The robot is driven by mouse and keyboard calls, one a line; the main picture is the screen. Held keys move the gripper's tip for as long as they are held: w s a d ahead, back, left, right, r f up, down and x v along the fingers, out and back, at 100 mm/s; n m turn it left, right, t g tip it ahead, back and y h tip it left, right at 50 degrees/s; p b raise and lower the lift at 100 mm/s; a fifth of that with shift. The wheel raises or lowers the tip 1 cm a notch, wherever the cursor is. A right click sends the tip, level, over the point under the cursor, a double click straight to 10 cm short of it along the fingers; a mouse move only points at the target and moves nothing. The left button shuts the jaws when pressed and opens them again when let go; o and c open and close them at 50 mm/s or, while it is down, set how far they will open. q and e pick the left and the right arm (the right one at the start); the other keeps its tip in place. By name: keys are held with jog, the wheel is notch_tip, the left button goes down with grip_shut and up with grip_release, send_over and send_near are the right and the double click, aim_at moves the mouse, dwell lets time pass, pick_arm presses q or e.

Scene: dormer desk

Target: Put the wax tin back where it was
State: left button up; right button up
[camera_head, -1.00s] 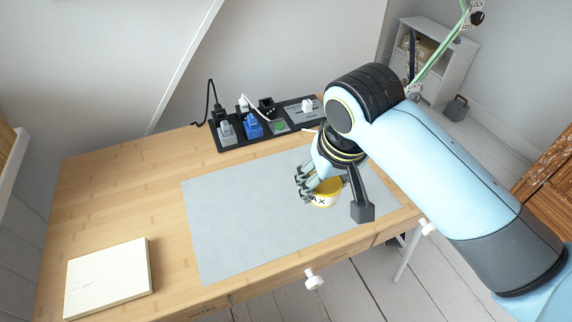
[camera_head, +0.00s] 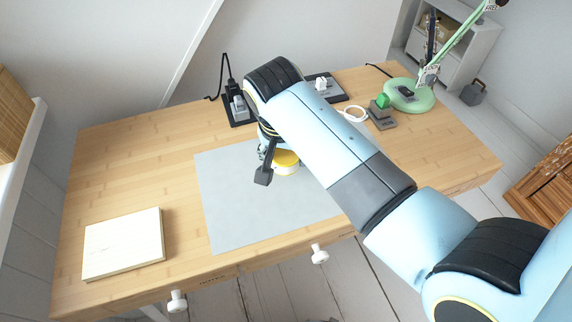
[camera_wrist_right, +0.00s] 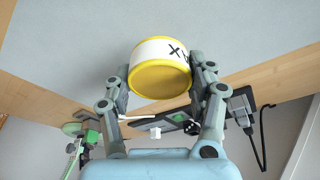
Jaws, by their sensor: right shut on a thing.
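The wax tin, yellow and white with dark letters, shows in the head view (camera_head: 286,163) just below my right arm, over the grey mat (camera_head: 230,215). In the right wrist view the tin (camera_wrist_right: 160,72) sits between the two fingers of my right gripper (camera_wrist_right: 162,82), which are shut on it. Its yellow end faces the wrist camera. I cannot tell whether the tin touches the mat. My left gripper is not in view.
A black organizer tray (camera_head: 240,122) with plugs stands at the back, partly behind my arm. A green lamp base (camera_head: 410,97) and a small grey block with a green part (camera_head: 382,115) stand at the back right. A cream notepad (camera_head: 123,243) lies front left.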

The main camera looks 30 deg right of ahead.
aim_at(286, 166)
jog(key=shift+f, duration=1.8)
jog(key=shift+f, duration=0.1)
jog(key=o, duration=1.3)
jog(key=shift+s, duration=0.1)
